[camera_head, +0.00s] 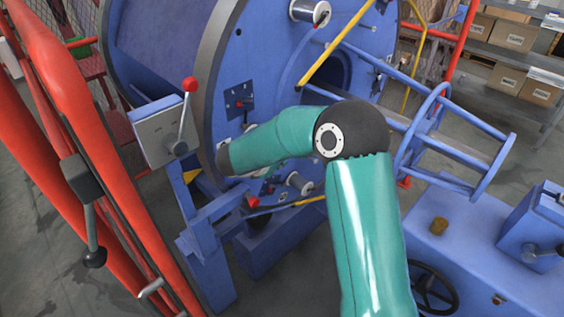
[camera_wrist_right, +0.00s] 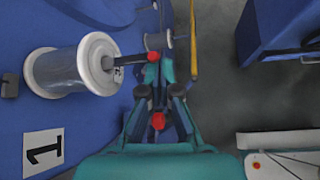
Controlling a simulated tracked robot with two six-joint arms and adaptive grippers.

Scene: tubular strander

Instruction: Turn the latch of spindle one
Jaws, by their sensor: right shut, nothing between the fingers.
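In the right wrist view, a grey spool (camera_wrist_right: 68,72) with white flanges sits on the blue disc beside a plate marked 1 (camera_wrist_right: 43,149). A dark latch bar (camera_wrist_right: 128,60) runs from its hub to a red tip. My right gripper (camera_wrist_right: 159,72) is shut and empty, its teal fingertips right beside that red tip; I cannot tell whether they touch. A red knob (camera_wrist_right: 158,120) shows between its finger links. In the head view my right arm reaches left across the blue disc (camera_head: 275,55), and its fingers are mostly hidden. My left gripper is not in view.
A control box (camera_head: 157,130) with a red-knobbed lever stands left of the disc. Red frame bars (camera_head: 95,130) are at the left. Yellow bar (camera_head: 335,45) and blue cage (camera_head: 460,135) stick out from the machine. Grey floor (camera_wrist_right: 215,90) shows beside the gripper.

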